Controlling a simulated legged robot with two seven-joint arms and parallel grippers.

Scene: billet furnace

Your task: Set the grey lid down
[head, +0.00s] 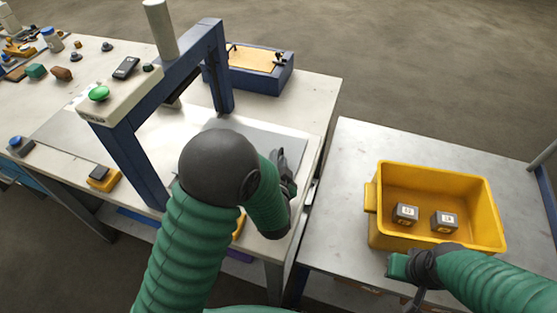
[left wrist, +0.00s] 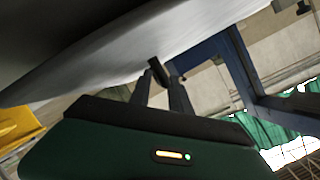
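The grey lid (head: 275,137) is a flat plate over the pale table under the blue frame, partly hidden behind my left arm. Its pale face fills the upper part of the left wrist view (left wrist: 110,62). My left gripper (head: 285,172) is at the lid's right side. In the left wrist view its two fingers (left wrist: 163,82) meet a small dark handle at the lid and look shut on it. Whether the lid touches the table is hidden. My right gripper (head: 408,278) is at the front of the yellow bin, with its fingers too small to read.
The yellow bin (head: 384,235) on the right table holds two dark blocks (head: 405,213). A blue frame (head: 131,160) with a green button (head: 99,93) stands left of the lid. A blue box (head: 262,80) sits behind it. The right table's far left part is clear.

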